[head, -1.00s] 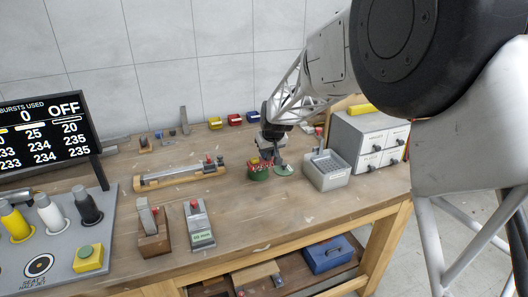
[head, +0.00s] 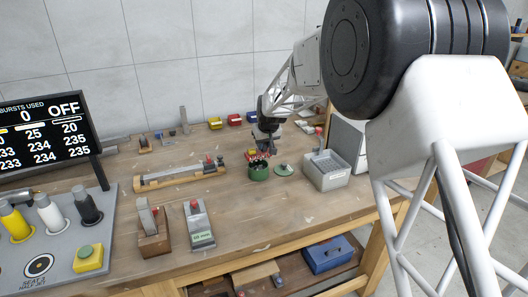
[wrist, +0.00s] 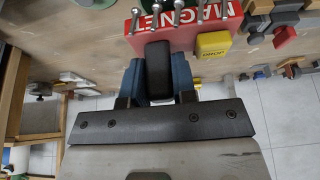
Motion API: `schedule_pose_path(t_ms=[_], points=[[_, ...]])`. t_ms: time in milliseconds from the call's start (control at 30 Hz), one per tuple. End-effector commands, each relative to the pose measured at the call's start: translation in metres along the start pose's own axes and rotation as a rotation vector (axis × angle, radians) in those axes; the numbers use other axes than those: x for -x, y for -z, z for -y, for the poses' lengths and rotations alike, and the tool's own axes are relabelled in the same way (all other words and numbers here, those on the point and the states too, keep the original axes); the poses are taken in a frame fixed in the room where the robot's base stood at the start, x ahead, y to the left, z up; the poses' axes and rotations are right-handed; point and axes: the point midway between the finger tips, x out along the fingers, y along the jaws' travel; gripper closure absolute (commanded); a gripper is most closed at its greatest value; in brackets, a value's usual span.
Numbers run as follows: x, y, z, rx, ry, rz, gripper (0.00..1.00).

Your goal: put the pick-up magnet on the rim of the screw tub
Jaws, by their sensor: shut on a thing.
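The pick-up magnet is a red block with several screws clinging to it, seen just over the screw tub in the head view (head: 258,156). In the wrist view the red magnet (wrist: 180,37) shows white lettering, a yellow tag and a black handle (wrist: 158,70). My gripper (head: 265,142) is shut on the handle, with its blue fingers on either side in the wrist view (wrist: 158,78). The green screw tub (head: 258,174) stands upright on the bench directly below. I cannot tell whether the magnet touches its rim.
A round green lid (head: 284,170) lies right of the tub. A grey bin (head: 327,180) stands further right, and a grey drawer cabinet (head: 347,143) behind it. A wooden fixture (head: 180,178) lies to the left. The bench in front of the tub is clear.

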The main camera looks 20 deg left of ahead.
Motion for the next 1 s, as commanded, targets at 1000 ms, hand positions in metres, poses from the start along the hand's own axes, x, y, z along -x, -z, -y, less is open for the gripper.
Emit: schedule_pose_path(t_ms=[1000], points=[[-0.035, -0.015, 0.0, 0.0, 0.0, 0.0, 0.65]])
